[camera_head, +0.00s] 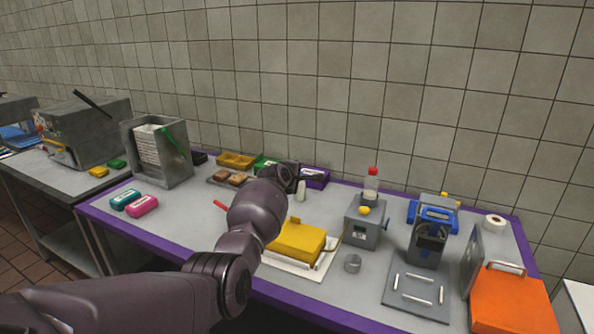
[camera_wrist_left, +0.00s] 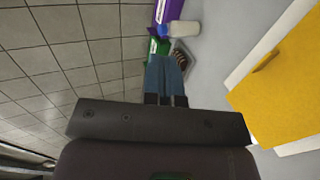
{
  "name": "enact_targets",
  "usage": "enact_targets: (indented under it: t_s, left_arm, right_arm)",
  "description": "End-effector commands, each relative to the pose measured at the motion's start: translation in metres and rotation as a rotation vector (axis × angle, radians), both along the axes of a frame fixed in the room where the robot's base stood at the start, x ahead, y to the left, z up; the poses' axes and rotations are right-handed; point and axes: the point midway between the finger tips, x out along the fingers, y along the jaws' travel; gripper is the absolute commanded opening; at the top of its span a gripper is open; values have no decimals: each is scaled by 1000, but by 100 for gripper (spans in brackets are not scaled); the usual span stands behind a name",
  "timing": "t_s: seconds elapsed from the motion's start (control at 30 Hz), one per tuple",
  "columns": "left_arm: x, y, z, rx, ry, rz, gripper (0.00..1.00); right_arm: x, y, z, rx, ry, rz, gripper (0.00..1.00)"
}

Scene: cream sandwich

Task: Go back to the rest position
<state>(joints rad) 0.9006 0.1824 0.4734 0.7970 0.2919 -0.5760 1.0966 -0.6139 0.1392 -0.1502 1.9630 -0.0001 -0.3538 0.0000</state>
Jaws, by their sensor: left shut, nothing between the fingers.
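My left arm reaches in from the left over the purple-edged table (camera_head: 180,238) in the head view. My left gripper (camera_head: 288,176) is above the table near its back, mostly hidden behind my own wrist. In the left wrist view its blue-grey fingers (camera_wrist_left: 165,78) are together, with nothing between them. A small white bottle (camera_head: 301,190) stands close to the gripper; it also shows beyond the fingertips in the left wrist view (camera_wrist_left: 184,29). My right gripper is not in view.
A yellow box (camera_head: 299,241) on a white board lies right of my forearm. A purple bin (camera_head: 316,177) and yellow bin (camera_head: 236,160) stand along the wall. A grey dispenser (camera_head: 365,222), blue-topped device (camera_head: 430,243) and orange case (camera_head: 513,303) occupy the right.

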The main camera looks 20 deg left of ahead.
Motion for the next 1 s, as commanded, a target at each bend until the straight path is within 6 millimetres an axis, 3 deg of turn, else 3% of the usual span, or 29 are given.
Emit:
enact_targets:
  t_s: [0.2, 0.4, 0.6, 0.67, 0.87, 1.0]
  left_arm:
    - [0, 0, 18, 0, -1, 0, 0]
    - [0, 0, 20, 11, 0, -5, 0]
    - [1, 2, 24, 155, -25, -51, 0]
    - [2, 6, 37, 233, -55, -65, 0]
    - [2, 4, 106, 557, -205, -102, 0]
    - [-13, 2, 122, 782, -266, -117, 0]
  right_arm:
    - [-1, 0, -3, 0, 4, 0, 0]
    - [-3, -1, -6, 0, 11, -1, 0]
    - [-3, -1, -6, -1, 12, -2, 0]
    - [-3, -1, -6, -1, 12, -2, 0]
    - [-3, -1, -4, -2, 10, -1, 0]
    - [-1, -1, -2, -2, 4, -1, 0]
